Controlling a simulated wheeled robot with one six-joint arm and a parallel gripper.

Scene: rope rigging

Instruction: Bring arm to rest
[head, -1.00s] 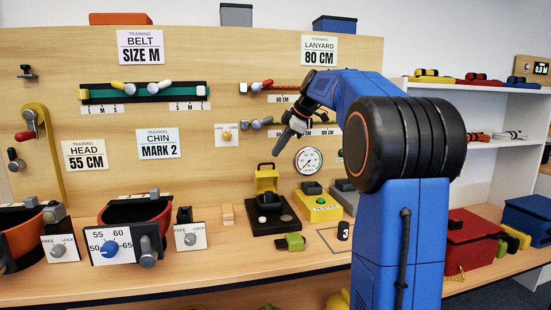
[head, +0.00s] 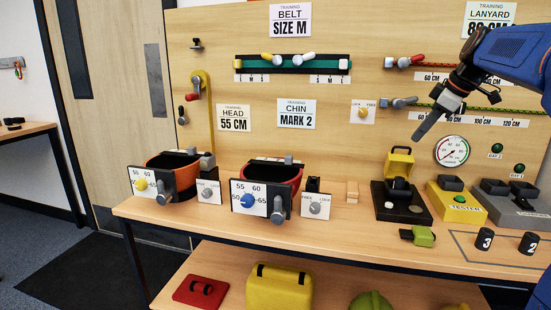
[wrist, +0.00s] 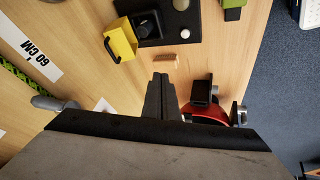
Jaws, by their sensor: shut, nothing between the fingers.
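My gripper (head: 428,121) is at the upper right of the head view, in front of the wooden board and above the black device with the yellow lid (head: 399,163). Its fingers point down and to the left. They are together and hold nothing. In the wrist view the closed fingers of my gripper (wrist: 163,95) show over the bench, with a small tan block (wrist: 165,60) just beyond them. My blue arm reaches in from the right edge of the head view.
The wooden board (head: 230,30) stands close behind my gripper. Below are a red bowl fixture (head: 283,176), an orange one (head: 160,163), a yellow tester (head: 455,203), a green clip (head: 420,236) and a gauge (head: 452,151). The left floor (head: 40,215) is open.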

